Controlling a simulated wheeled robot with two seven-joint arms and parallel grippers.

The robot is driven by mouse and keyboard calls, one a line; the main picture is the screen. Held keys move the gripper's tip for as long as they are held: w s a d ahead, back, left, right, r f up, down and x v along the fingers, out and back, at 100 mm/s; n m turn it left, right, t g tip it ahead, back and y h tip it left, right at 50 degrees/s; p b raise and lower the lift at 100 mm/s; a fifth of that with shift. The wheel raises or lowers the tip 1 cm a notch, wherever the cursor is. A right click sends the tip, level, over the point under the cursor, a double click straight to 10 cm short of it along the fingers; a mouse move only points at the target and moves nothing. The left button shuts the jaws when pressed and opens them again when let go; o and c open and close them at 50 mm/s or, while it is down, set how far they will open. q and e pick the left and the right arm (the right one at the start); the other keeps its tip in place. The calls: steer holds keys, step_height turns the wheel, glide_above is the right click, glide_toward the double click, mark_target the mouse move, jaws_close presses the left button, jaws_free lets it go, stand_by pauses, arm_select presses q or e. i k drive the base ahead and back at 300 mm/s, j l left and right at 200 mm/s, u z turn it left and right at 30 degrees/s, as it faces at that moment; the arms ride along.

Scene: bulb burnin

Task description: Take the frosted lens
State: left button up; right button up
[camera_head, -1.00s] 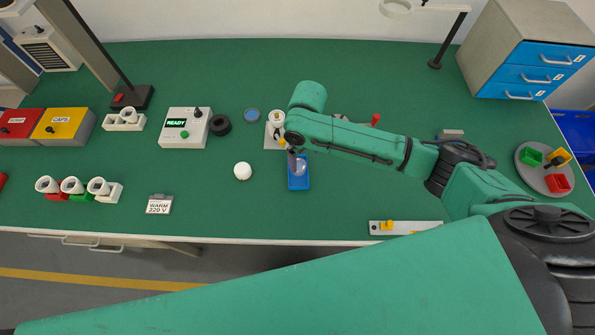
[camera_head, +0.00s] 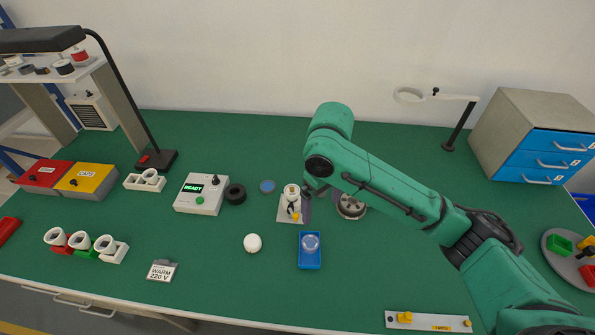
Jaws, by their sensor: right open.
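A smooth white rounded piece (camera_head: 253,243), which looks like the frosted lens, lies on the green bench left of a small blue tray (camera_head: 309,264). A clear round glass piece (camera_head: 310,242) is in the tray. My right gripper (camera_head: 309,191) is above the bench beyond the tray, beside a small white fixture (camera_head: 292,190), and apart from the white piece. It is open; its fingertips are small and partly hidden by its own wrist. My left gripper is out of view.
A tester reading READY (camera_head: 202,194), a black ring (camera_head: 235,194) and a blue disc (camera_head: 267,186) stand to the left. A round metal part (camera_head: 350,206) sits under my right arm. The bench around the white piece is clear.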

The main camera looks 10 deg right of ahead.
mark_target(252, 243)
steer(key=k, duration=1.5)
